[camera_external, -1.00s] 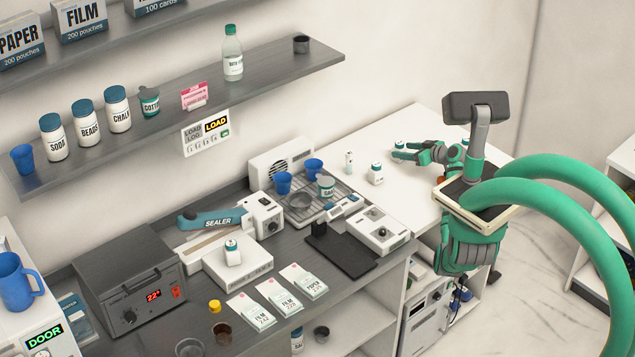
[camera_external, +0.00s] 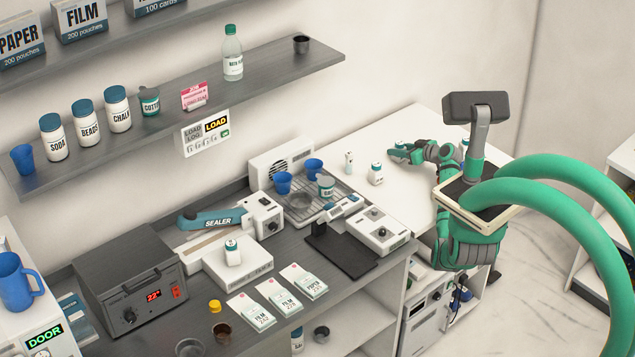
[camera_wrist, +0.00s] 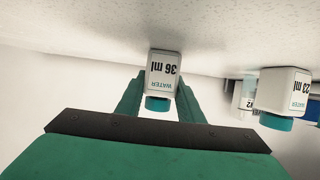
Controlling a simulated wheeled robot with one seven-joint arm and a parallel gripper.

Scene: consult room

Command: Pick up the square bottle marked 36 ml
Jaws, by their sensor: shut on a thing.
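The square bottle marked 36 ml (camera_wrist: 163,70) is white with a teal cap. It appears upside down in the wrist view, between the two green fingers of my gripper (camera_wrist: 158,95). The fingers are shut on its sides. Its base appears to meet the white tabletop, so I see no clear gap under it. In the external view my gripper (camera_external: 398,153) is low over the white counter, and the bottle (camera_external: 400,143) is mostly hidden behind the fingers. A similar bottle marked 23 ml (camera_wrist: 283,90) stands apart to the right in the wrist view.
On the white counter (camera_external: 425,122), a square bottle (camera_external: 376,174) and a slim one (camera_external: 349,162) stand left of my gripper. A wire rack (camera_external: 343,190) with blue cups is farther left. The counter behind my gripper is largely clear.

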